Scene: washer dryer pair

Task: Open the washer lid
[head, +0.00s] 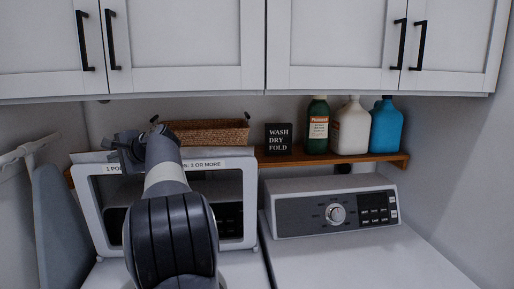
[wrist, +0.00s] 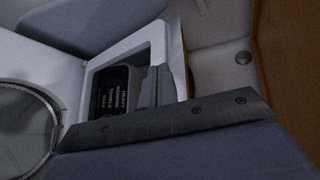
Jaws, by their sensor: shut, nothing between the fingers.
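The washer lid (head: 93,205), a white frame around a dark window, stands raised and upright at the left in the head view. The panel of the washer behind it shows through the window. A printed label strip (head: 205,164) runs along its top edge. My gripper (head: 128,152) is shut and empty at the lid's upper left, in front of or above its top edge; I cannot tell whether it touches. My arm covers the middle of the lid and much of the washer. The wrist view shows a white frame (wrist: 105,50) and dark printed panel (wrist: 120,92) close up.
The dryer (head: 395,260) stands at the right with its knob panel (head: 300,216). A wooden shelf (head: 385,157) behind holds a basket (head: 208,132), a sign (head: 278,139) and bottles (head: 350,127). Cabinets (head: 185,45) hang above. An ironing board (head: 60,225) leans at the left.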

